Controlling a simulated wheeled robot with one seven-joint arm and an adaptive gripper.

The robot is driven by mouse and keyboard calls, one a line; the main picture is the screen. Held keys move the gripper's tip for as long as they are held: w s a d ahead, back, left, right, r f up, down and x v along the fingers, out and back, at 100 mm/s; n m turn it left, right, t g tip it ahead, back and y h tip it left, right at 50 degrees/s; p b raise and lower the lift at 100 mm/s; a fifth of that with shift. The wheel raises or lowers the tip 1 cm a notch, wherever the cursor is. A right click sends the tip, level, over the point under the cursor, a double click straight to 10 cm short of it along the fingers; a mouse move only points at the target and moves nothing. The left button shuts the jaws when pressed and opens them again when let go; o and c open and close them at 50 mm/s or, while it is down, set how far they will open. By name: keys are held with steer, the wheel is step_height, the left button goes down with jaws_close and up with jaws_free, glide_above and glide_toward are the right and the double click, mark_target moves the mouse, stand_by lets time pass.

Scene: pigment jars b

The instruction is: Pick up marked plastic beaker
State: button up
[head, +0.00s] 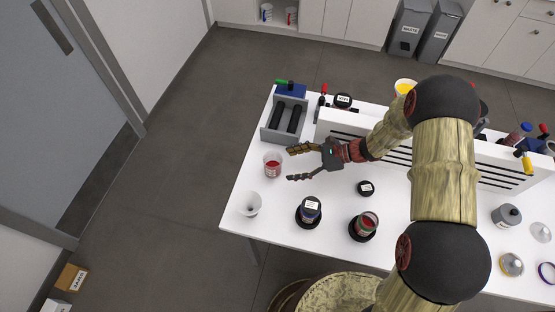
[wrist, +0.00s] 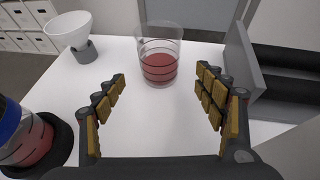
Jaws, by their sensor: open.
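The marked plastic beaker (head: 272,164) is clear with dark ring lines and red content. It stands upright on the white table, near its left edge in the head view. In the wrist view the beaker (wrist: 159,62) is ahead, centred between the fingers and beyond their tips. My gripper (head: 291,163) is open and empty, with its fingers pointing left toward the beaker in the head view. Its two padded fingers (wrist: 161,85) are spread wide in the wrist view. I see no contact with the beaker.
A grey roller device (head: 284,118) stands behind the beaker; its wall (wrist: 238,62) is right in the wrist view. A white funnel (head: 250,204) stands in front. The table around the beaker is clear.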

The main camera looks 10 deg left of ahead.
mark_target(273, 165)
steer(key=x, duration=0.2)
steer(key=shift+a+f, duration=0.15)
steer(key=shift+a, duration=0.05)
steer(key=shift+r+x, duration=0.15)
steer(key=shift+x, duration=1.2)
steer(key=shift+r+x, duration=0.15)
steer(key=shift+x, duration=1.2)
steer(key=shift+a, duration=0.15)
steer(key=c, duration=0.3)
steer(key=c, duration=1)
